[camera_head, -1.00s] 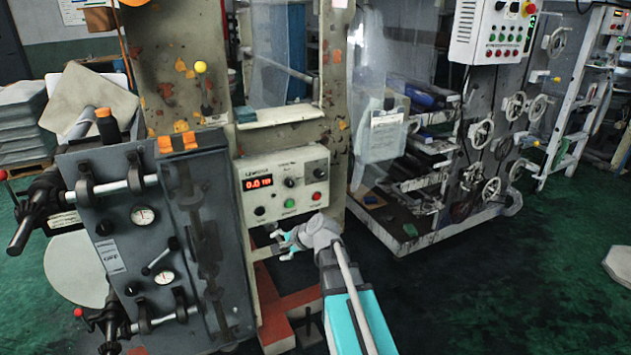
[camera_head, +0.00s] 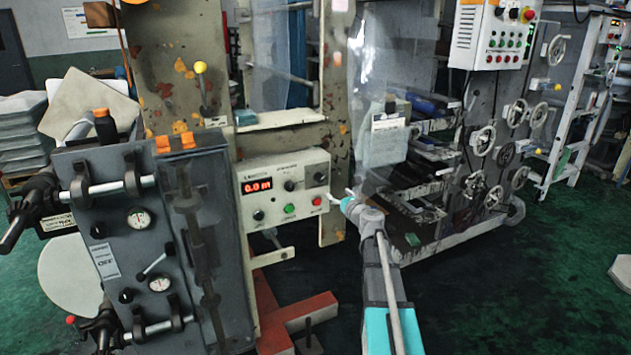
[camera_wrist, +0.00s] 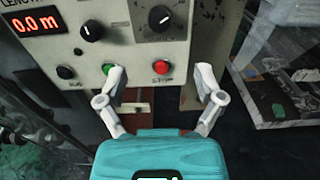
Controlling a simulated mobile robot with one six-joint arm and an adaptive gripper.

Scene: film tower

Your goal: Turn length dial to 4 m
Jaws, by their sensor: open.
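The cream control panel (camera_head: 272,197) has a red display (camera_head: 257,185) reading 0.0 m. In the wrist view the display (camera_wrist: 35,22) sits under a partly cut-off LENGTH label. A black knob (camera_wrist: 91,32) with a white pointer is right of the display, and a larger black dial (camera_wrist: 160,18) with scale marks is further right. I cannot tell for certain which is the length dial. My gripper (camera_head: 343,197) is open and empty at the panel's lower right. In the wrist view my gripper's fingertips (camera_wrist: 160,76) are spread below the larger dial, with the red button between them.
Below the dials are a black knob (camera_head: 258,214), a green button (camera_head: 290,208) and a red STOP button (camera_head: 316,200). A grey gauge box (camera_head: 150,240) stands left of the panel. A machine with handwheels (camera_head: 484,138) stands to the right. Green floor lies open at the right.

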